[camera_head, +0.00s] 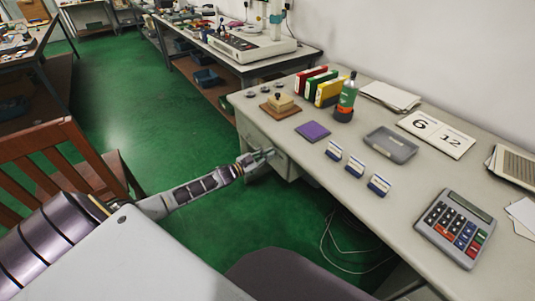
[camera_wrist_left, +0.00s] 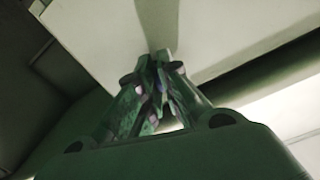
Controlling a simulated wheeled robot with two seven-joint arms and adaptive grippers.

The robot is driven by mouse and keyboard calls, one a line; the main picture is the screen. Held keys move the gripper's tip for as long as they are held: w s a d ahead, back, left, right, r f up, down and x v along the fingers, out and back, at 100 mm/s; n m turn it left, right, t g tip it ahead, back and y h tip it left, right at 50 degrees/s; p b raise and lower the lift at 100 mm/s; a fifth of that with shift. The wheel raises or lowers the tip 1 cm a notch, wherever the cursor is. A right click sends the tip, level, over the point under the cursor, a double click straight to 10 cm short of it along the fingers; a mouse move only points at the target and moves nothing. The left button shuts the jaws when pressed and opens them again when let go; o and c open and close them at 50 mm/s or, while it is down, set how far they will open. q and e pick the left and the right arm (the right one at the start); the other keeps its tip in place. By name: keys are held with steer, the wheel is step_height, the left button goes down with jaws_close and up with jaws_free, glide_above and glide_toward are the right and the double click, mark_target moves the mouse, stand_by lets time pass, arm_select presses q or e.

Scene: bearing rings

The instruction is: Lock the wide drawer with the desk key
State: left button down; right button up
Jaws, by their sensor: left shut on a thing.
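My left gripper (camera_head: 264,156) reaches the front of the grey desk (camera_head: 225,104), just under the top's edge near its left end. In the left wrist view, its fingers (camera_wrist_left: 158,70) are closed together against or very close to a pale flat panel (camera_wrist_left: 110,40). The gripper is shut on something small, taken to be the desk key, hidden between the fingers. I cannot make out the keyhole or whether the key is in it. The wide drawer's front is mostly hidden under the desk top's overhang. My right gripper is not in view.
A wooden chair (camera_head: 75,165) stands left; a dark seat (camera_head: 285,275) is in front.

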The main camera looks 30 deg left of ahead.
arm_select(q)
steer(key=shift+n+p, duration=0.65)
steer(key=shift+n, duration=0.95)
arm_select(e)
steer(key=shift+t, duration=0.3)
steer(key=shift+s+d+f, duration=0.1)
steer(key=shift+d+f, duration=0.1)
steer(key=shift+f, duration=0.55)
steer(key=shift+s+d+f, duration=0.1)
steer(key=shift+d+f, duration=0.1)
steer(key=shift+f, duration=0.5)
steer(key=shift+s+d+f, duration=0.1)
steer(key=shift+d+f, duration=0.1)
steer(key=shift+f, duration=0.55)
arm_select(q)
steer(key=c, duration=1.6)
jaws_free()
steer(key=shift+v, duration=6)
